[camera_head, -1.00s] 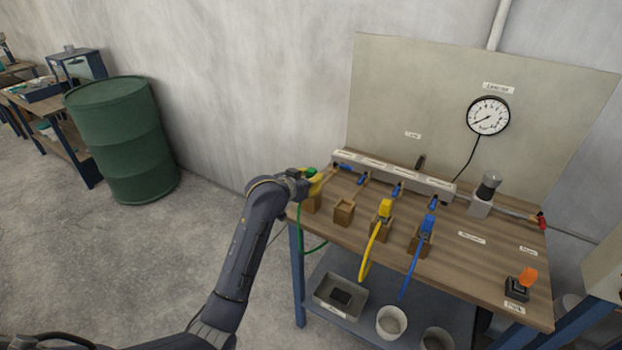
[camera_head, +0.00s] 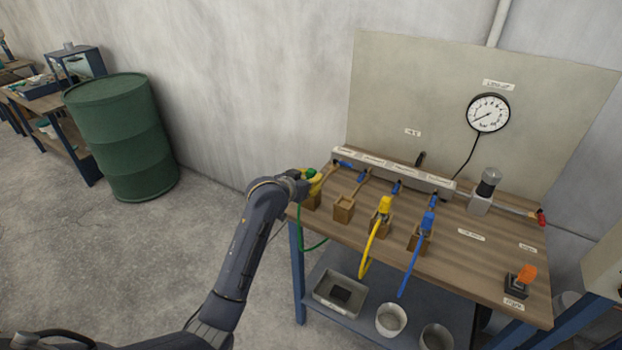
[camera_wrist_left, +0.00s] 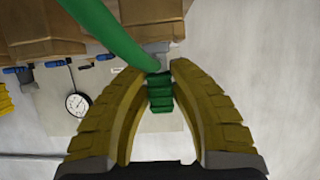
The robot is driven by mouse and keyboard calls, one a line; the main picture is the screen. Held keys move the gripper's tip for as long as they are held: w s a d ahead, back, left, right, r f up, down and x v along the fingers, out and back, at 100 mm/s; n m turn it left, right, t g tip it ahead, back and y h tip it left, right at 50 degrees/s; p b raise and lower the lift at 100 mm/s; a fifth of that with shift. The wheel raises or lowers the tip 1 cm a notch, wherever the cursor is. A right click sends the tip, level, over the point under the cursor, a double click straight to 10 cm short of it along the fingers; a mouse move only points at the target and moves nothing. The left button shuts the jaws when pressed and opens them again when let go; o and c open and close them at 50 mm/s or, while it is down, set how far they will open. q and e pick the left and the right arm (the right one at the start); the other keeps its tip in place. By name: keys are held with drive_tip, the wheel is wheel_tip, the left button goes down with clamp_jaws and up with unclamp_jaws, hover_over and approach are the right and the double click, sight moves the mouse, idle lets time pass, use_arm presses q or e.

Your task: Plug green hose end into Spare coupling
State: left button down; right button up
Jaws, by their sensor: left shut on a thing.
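My left gripper (camera_head: 318,181) has yellow fingers and is at the left end of the workbench. It is shut on the green hose end (camera_wrist_left: 160,92), which sits between the fingertips in the left wrist view. The green hose (camera_head: 301,232) hangs down past the bench's left edge. A grey manifold (camera_head: 425,182) with a row of blue couplings (camera_head: 396,187) runs along the back of the bench. The manifold labels are too small to read. My right gripper is not in view.
A yellow hose end (camera_head: 385,204) and a blue hose end (camera_head: 428,220) stand in wooden holders. An empty wooden holder (camera_head: 344,210) is beside my gripper. A gauge (camera_head: 488,114) hangs on the back panel. The bench's right front has an orange switch (camera_head: 526,275).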

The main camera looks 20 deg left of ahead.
use_arm(q)
drive_tip(key=shift+f, duration=0.25)
idle(0.5)
drive_tip(key=c, duration=0.6)
unclamp_jaws()
drive_tip(key=shift+r, duration=3.5)
